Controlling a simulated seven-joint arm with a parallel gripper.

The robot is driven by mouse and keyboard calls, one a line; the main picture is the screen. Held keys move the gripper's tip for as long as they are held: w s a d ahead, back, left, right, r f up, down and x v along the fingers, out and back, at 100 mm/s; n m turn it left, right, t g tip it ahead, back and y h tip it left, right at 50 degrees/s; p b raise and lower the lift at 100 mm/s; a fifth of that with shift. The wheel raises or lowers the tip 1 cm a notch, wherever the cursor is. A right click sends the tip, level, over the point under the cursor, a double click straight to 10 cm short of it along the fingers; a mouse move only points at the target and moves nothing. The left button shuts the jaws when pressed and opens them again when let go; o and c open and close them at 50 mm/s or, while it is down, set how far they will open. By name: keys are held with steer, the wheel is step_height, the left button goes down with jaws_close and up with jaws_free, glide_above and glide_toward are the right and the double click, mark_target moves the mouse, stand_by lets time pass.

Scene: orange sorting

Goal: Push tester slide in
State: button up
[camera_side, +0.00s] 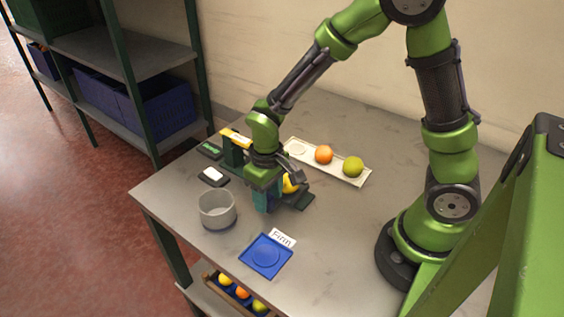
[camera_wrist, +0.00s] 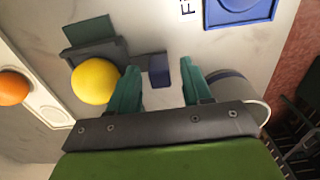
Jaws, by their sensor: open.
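The tester (camera_side: 235,145) stands at the table's left back, with a yellow top part and my arm partly in front of it. A yellow fruit (camera_wrist: 95,80) rests at the tester's grey slide (camera_wrist: 95,50), beside a dark green plate (camera_wrist: 90,28). A small blue block (camera_wrist: 158,77), seemingly the slide's handle, joins the grey part by a thin bar. My gripper (camera_wrist: 158,62) is open, its teal fingers either side of the block in the wrist view. Contact cannot be told. In the side view my gripper (camera_side: 266,200) points down and hides the block.
A grey bowl (camera_side: 217,211) stands left of my gripper. A blue tray (camera_side: 248,262) labelled "Firm" (camera_side: 283,238) lies in front. A white tray (camera_side: 340,175) holds an orange fruit (camera_side: 323,155) and a green one (camera_side: 353,167) behind.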

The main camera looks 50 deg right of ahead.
steer(key=shift+f, duration=0.35)
jaws_close()
steer(key=w, duration=1)
steer(key=shift+w, duration=0.4)
jaws_free()
steer(key=shift+s, duration=0.1)
